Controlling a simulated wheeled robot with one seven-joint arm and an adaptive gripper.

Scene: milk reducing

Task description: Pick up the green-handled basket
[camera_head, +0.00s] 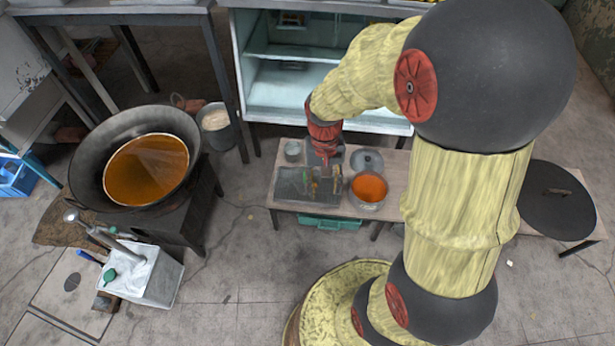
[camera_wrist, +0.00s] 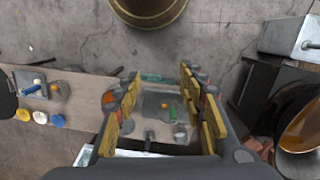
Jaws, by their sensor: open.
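No basket with a green handle shows clearly in either view. A dark grey tray (camera_head: 290,188) on the low table holds small items, one of them green (camera_head: 314,186), too small to make out. In the wrist view the tray (camera_wrist: 152,103) lies between my fingers, with a green item (camera_wrist: 179,131) and a small orange one. My gripper (camera_head: 325,155) is above the back of the table near the tray. In the wrist view my gripper (camera_wrist: 163,98) is open, its yellow-padded fingers wide apart with nothing held.
A teal container (camera_head: 330,223) shows beneath the table's front edge. A large wok (camera_head: 88,165) stands left. An open white cabinet (camera_head: 275,95) is behind.

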